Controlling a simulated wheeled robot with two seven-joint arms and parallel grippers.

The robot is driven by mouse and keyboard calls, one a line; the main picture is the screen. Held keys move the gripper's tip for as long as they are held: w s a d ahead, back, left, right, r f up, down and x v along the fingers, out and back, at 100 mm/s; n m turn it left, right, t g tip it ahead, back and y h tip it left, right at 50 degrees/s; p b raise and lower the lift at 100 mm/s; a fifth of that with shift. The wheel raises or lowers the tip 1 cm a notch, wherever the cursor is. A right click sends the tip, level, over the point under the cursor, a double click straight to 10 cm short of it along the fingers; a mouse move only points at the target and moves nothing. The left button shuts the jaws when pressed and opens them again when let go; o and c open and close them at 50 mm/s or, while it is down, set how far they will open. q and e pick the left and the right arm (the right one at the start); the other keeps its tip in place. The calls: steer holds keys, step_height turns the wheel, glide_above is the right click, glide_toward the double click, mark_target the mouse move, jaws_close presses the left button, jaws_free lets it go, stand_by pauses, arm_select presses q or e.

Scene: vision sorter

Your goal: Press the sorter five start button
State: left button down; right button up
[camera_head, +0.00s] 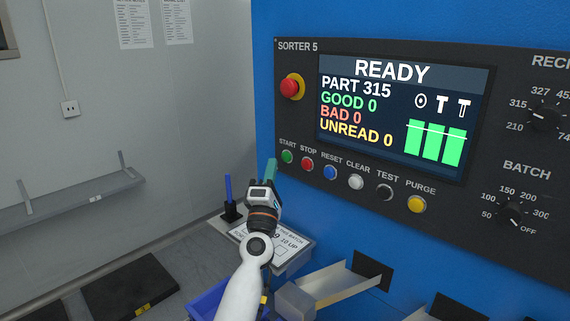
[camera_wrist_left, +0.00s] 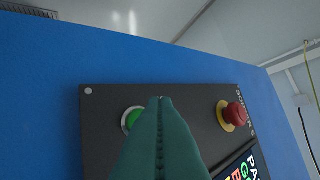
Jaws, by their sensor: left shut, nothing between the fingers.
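The sorter 5 panel (camera_head: 296,125) is dark and set in a blue cabinet. Its green start button (camera_head: 288,157) is at the left end of the button row, and it also shows in the left wrist view (camera_wrist_left: 130,118), partly covered by my fingers. The screen (camera_head: 400,105) reads READY, with good, bad and unread at 0. My left gripper (camera_head: 271,168) is shut and empty, its green fingertips just left of and a little below the start button in the head view. In the wrist view the fingertips (camera_wrist_left: 160,100) point toward the panel. Contact cannot be told. My right gripper is out of view.
A red emergency stop knob (camera_head: 290,87) sits above the start button. The red stop button (camera_head: 308,164) is close on its right, then several others. Below are a small stand with a sign (camera_head: 290,252), a blue bin (camera_head: 207,300) and metal chutes (camera_head: 335,284).

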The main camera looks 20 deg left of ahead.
mark_target(286, 157)
arm_select(q)
steer(key=shift+w+d, duration=0.25)
steer(key=shift+w, duration=0.45)
steer(key=shift+w, duration=0.1)
stand_by(1.5)
steer(key=shift+w+d+b, duration=0.15)
steer(key=shift+w+b, duration=0.15)
